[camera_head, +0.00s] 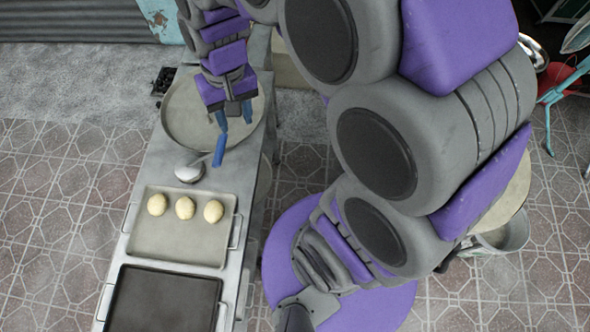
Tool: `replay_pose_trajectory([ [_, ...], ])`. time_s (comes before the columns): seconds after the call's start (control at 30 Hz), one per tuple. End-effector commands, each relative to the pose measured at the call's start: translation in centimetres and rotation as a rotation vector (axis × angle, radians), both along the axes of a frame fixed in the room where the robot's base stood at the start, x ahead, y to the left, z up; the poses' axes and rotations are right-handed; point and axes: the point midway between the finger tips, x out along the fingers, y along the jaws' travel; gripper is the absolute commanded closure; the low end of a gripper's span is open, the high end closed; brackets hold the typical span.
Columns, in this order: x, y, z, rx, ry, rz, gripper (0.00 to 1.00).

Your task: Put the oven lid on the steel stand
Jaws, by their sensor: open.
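A large round grey-beige disc with a raised rim (183,112) lies flat at the far end of the long steel stand (160,222). It looks like the oven lid, though I cannot be sure. My gripper (234,118) is open, with two blue fingertips pointing down over the right part of this disc. No object shows between the fingers, and I cannot tell whether they touch the disc. My arm hides part of the disc's far right side and much of the picture's middle and right.
On the stand are a tray (150,246) with 3 dough balls (185,207), a dark tray (160,300) and a small white bowl-like item (190,171). A beige round top (508,196) and metal bucket (508,236) show at right. Tiled floor at left is clear.

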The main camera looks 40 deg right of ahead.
Motion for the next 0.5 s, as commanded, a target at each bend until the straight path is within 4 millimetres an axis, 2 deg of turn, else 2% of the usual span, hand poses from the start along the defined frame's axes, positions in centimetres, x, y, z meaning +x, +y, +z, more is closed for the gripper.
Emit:
replay_pose_trajectory([
  [0.03,-1.8,-0.2,0.3,-0.009,0.003,0.016,0.58],
  [0.3,-10.9,-1.5,0.7,-0.052,0.044,0.093,0.58],
  [0.5,-15.6,-2.3,0.3,-0.071,0.066,0.124,0.58],
])
